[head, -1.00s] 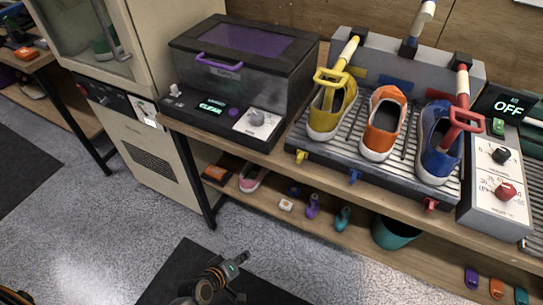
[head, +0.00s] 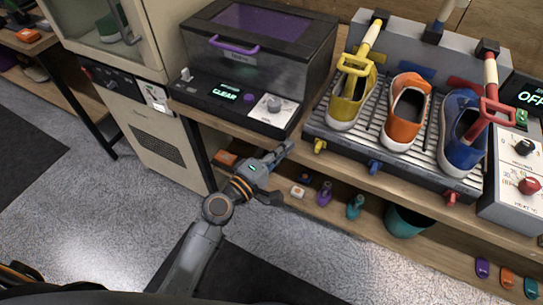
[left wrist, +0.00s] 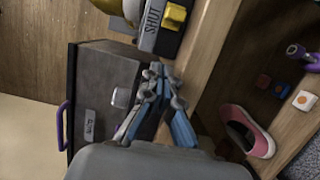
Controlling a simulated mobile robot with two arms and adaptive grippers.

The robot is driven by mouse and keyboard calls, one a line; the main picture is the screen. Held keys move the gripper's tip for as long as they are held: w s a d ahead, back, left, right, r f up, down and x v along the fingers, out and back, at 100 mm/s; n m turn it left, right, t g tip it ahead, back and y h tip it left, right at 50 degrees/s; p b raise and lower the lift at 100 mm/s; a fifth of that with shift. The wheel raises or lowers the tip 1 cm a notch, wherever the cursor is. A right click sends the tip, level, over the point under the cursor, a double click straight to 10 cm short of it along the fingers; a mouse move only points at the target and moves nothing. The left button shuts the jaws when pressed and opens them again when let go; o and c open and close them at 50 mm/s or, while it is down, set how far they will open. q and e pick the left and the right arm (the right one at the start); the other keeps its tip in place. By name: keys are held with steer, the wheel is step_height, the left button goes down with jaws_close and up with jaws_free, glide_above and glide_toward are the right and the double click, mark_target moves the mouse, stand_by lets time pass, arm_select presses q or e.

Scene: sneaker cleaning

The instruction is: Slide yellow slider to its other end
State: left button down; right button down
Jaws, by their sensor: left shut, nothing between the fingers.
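The yellow slider (head: 320,146) is a small knob at the left end of the front face of the shoe rack (head: 425,174). My right gripper is not in view.
A blue slider (head: 375,166) and a red slider (head: 451,197) sit further right on the rack front. Yellow, orange and blue sneakers stand on the rack. A dark box (head: 250,50) with a purple handle stands left. A lower shelf holds small items and a pink shoe (left wrist: 247,130).

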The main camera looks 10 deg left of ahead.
mark_target(315, 140)
arm_select(q)
steer(key=shift+x, duration=1.05)
steer(key=shift+s+d+p, duration=0.2)
steer(key=shift+d, duration=0.4)
steer(key=shift+s+d+p, duration=0.2)
steer(key=shift+d, duration=0.4)
steer(key=shift+s+d, duration=0.25)
steer(key=shift+d, duration=0.45)
steer(key=d, duration=0.1)
steer(key=s+d, duration=0.1)
steer(key=d, duration=0.3)
steer(key=shift+s, duration=0.45)
steer(key=shift+s+a+f, duration=0.15)
steer(key=shift+s+a, duration=0.05)
steer(key=shift+s, duration=0.05)
steer(key=v, duration=1.1)
steer(key=shift+a, duration=0.25)
